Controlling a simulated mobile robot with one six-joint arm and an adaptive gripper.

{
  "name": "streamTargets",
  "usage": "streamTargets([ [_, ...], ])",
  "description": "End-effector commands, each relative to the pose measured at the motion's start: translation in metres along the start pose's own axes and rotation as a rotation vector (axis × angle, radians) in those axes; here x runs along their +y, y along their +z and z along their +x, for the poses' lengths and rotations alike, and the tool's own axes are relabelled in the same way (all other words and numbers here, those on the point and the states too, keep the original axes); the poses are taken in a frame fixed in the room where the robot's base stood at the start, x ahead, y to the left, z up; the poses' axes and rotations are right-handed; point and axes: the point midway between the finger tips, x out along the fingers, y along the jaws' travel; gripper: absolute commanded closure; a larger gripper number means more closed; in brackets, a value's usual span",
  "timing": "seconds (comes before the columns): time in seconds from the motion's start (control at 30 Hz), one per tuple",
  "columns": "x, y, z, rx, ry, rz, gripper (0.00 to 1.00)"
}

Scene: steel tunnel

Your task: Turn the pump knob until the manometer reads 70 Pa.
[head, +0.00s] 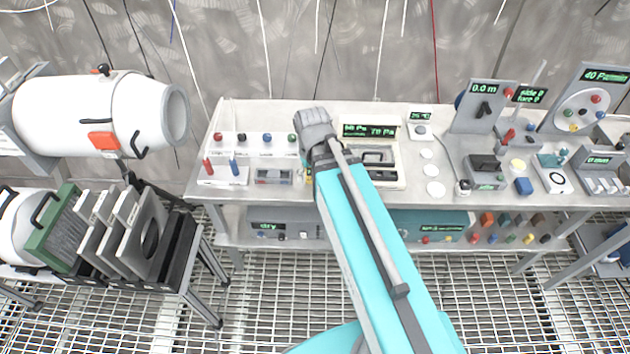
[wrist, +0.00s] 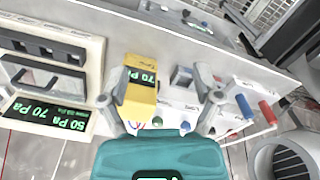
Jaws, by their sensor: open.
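My gripper (wrist: 163,82) is open, with one finger on each side of the view. A yellow device (wrist: 141,100) with a green display showing "70" and part of a "P" lies between the fingers, close to the left one. I cannot tell whether that finger touches it. In the head view my gripper (head: 314,160) covers most of this device. A beige case (head: 375,184) has a display (head: 370,131) reading "50 Pa" and "70 Pa"; the same display (wrist: 44,115) shows in the wrist view. I cannot pick out the pump knob for certain.
A small grey box (head: 273,177) and red and blue handles (head: 233,166) stand left of my gripper. Small coloured knobs (head: 267,138) line the back there. A white cylinder (head: 110,110) is at far left. Several devices crowd the bench's right side.

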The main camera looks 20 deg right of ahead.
Motion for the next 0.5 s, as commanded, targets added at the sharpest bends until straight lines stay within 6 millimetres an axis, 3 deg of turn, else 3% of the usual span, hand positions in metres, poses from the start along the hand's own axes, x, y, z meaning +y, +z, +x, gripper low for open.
streamTargets([
  [0.2,0.001,0.017,0.003,0.0,0.0,0.058,0.18],
  [0.5,0.0,0.019,0.003,0.0,0.0,0.072,0.18],
])
